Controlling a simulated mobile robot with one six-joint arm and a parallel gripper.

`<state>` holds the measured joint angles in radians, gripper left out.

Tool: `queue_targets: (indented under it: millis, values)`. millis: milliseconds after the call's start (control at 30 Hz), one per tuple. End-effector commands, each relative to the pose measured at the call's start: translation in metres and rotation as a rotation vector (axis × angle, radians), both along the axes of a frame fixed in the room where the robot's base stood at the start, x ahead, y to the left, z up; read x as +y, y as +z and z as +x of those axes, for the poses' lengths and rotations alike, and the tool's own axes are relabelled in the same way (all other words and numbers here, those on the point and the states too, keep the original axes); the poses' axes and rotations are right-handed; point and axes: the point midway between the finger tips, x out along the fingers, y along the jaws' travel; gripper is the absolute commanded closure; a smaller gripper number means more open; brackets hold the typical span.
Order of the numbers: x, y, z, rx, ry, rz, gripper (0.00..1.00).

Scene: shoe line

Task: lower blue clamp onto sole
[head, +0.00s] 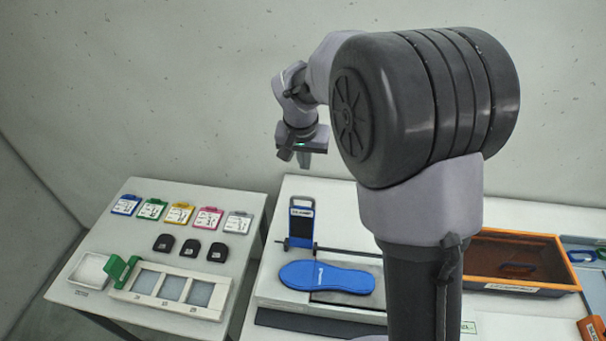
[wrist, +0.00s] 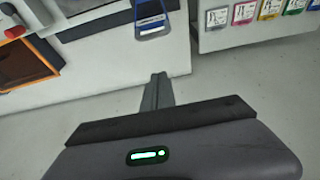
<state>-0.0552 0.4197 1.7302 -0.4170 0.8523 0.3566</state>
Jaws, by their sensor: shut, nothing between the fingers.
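The blue clamp (head: 302,224) stands upright on its hinge bar behind the blue sole (head: 327,277), raised clear of it. The sole lies flat on a grey plate on the white table. My gripper (head: 303,163) hangs above and behind the clamp, apart from it, and its fingers look closed and empty. In the wrist view my gripper (wrist: 158,92) shows closed fingers pointing towards the table edge, and the blue clamp (wrist: 152,20) is at the top, beyond the fingertips. The sole is not clearly seen in the wrist view.
A left table holds several coloured tags (head: 180,213), black pieces (head: 190,247) and a white tray (head: 170,300) with a green part (head: 120,271). An orange-rimmed bin (head: 520,262) stands right. My arm hides part of the table. The air around my gripper is clear.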

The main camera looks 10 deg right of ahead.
Motion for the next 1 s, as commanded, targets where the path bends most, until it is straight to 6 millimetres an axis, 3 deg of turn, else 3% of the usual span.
queue_targets:
  millis: [400,667,1000]
  values:
    - [-0.010,-0.086,0.023,0.004,0.000,0.001,1.00]
    - [0.004,-0.084,-0.009,0.001,0.001,0.001,1.00]
    - [0.006,-0.083,-0.014,0.001,0.000,0.001,1.00]
